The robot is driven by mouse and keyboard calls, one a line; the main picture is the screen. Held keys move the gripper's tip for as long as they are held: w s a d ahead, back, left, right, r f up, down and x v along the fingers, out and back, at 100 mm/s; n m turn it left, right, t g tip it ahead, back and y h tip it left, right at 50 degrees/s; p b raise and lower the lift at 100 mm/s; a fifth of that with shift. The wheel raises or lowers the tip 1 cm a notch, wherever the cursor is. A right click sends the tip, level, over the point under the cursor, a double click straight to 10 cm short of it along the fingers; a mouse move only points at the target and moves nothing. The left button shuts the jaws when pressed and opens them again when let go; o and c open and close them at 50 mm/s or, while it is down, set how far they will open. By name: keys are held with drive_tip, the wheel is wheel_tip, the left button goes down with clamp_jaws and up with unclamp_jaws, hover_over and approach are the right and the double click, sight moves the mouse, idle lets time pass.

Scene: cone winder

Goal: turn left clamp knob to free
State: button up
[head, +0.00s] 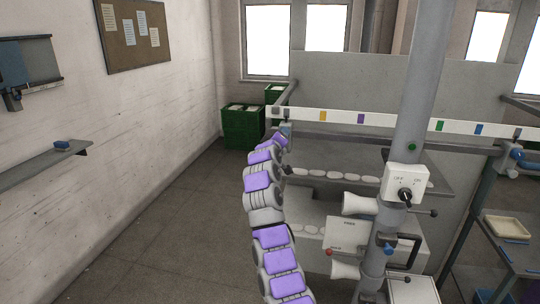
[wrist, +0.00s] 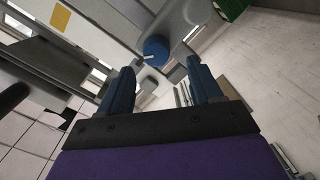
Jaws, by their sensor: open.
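The left clamp knob (wrist: 154,46) is a round blue knob with a pale pointer mark on its face, seen in the wrist view just beyond my fingertips. My gripper (wrist: 160,68) is open, with one dark blue finger on each side of the picture and the knob ahead of the gap. The fingers look clear of the knob. In the head view my arm reaches up to the left clamp (head: 286,129) at the left end of the white rail (head: 340,117); my gripper's tip is small there and largely hides the knob.
A grey post (head: 412,110) with a white switch box (head: 405,183) stands right of my arm. White cones (head: 360,205) and a shelf sit behind it. A right clamp (head: 520,156) holds the rail's other end. Green crates (head: 243,128) stand at the back; the left floor is clear.

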drive_tip(key=f+b+v, duration=0.1)
drive_tip(key=b+v, duration=1)
drive_tip(key=v, duration=0.1)
drive_tip(key=shift+r, duration=0.3)
drive_tip(key=shift+s+a, duration=0.1)
drive_tip(key=shift+a, duration=0.1)
